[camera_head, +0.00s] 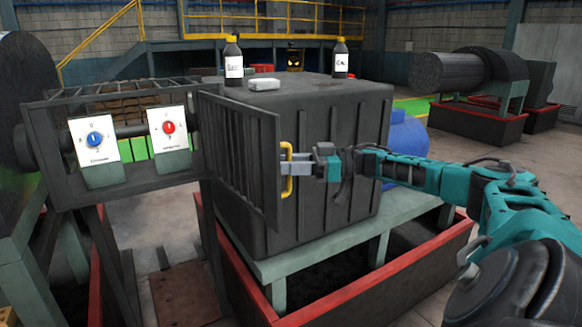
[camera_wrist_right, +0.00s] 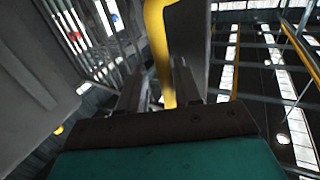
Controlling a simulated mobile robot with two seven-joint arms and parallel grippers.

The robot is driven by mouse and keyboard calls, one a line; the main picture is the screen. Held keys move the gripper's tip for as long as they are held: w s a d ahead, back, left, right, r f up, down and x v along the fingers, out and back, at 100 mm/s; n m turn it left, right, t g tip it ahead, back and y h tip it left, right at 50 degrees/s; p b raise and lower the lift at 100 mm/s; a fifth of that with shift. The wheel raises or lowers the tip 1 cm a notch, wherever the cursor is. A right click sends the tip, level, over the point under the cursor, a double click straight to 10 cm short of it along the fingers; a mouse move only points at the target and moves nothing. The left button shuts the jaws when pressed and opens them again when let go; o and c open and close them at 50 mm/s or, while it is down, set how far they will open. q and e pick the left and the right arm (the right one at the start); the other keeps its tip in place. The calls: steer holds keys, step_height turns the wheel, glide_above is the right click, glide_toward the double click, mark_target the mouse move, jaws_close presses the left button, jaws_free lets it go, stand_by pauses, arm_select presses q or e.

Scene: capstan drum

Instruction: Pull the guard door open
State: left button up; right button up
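The guard door (camera_head: 237,150) is a dark barred panel at the right end of the guard cage, in the middle of the head view. It stands swung out from the cage at an angle, toward the camera. Its yellow handle (camera_head: 287,177) is on the door's free edge. My right gripper (camera_head: 290,161) is at the handle, coming from the right. In the right wrist view the yellow handle (camera_wrist_right: 158,25) passes between the two fingers of my right gripper (camera_wrist_right: 160,85). Whether both fingers press on it is unclear. My left gripper is not in view.
The cage (camera_head: 130,187) carries two white panels with a blue knob (camera_head: 95,138) and a red knob (camera_head: 169,127). A large dark block (camera_head: 340,150) stands close behind the door, with bottles (camera_head: 233,62) on top. A red-rimmed tray (camera_head: 400,270) lies below.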

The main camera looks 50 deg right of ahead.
steer(key=shift+o, duration=0.2)
steer(key=shift+f, duration=0.15)
steer(key=b+v, duration=0.1)
steer(key=v, duration=1.2)
steer(key=shift+w+a, duration=0.1)
steer(key=w+a+f+m+t+h, duration=0.1)
steer(key=w+a+f+m+h, duration=0.1)
steer(key=a+f, duration=1.05)
steer(key=w+a+f+m+t+h, duration=0.1)
steer(key=w+a+f+m+h, duration=0.1)
steer(key=a+f, duration=1)
steer(key=s+a+f+m+g+h, duration=0.1)
steer(key=s+a+f+g+h, duration=0.1)
steer(key=s+a+f, duration=0.3)
steer(key=s+a+f+m+g+h, duration=0.1)
steer(key=s+a+f+h, duration=0.3)
steer(key=a, duration=0.9)
steer(key=s+f+g, duration=0.1)
steer(key=s+f, duration=0.1)
steer(key=s, duration=0.1)
steer(key=shift+s+h, duration=0.15)
steer(key=shift+h, duration=0.25)
